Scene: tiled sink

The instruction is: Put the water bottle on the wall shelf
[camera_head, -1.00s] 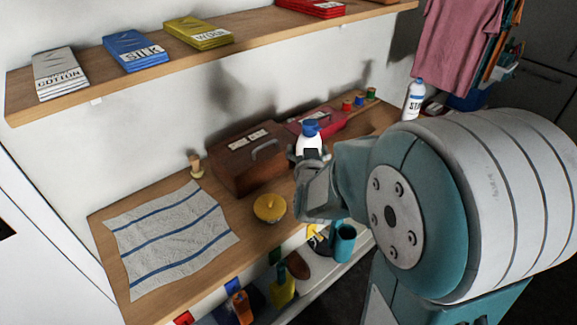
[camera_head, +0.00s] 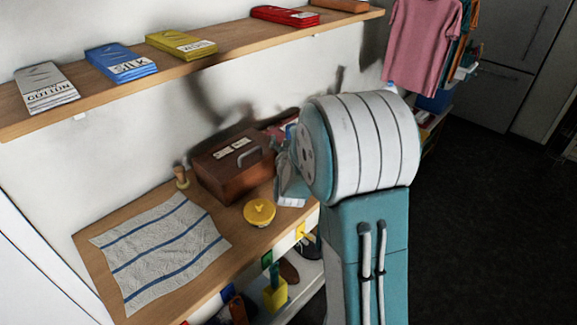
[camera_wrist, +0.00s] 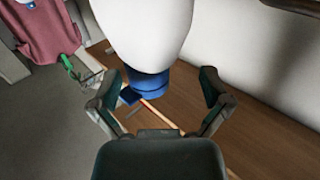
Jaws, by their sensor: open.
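The water bottle shows in the wrist view as a large white body (camera_wrist: 145,28) with a blue cap (camera_wrist: 150,82). My gripper (camera_wrist: 160,86) is open, with one finger to each side of the cap; I cannot tell whether either touches it. In the head view my gripper (camera_head: 287,178) is by the bench's right part, largely covered by my arm. The bottle is mostly hidden there. The wall shelf (camera_head: 240,45) runs along the wall above the bench.
Grey, blue (camera_head: 121,60), yellow (camera_head: 181,44) and red (camera_head: 285,16) packets lie on the shelf, with bare gaps between them. On the bench are a brown box (camera_head: 232,165), a yellow lidded pot (camera_head: 259,212) and a striped cloth (camera_head: 160,250). A pink shirt (camera_head: 420,40) hangs at right.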

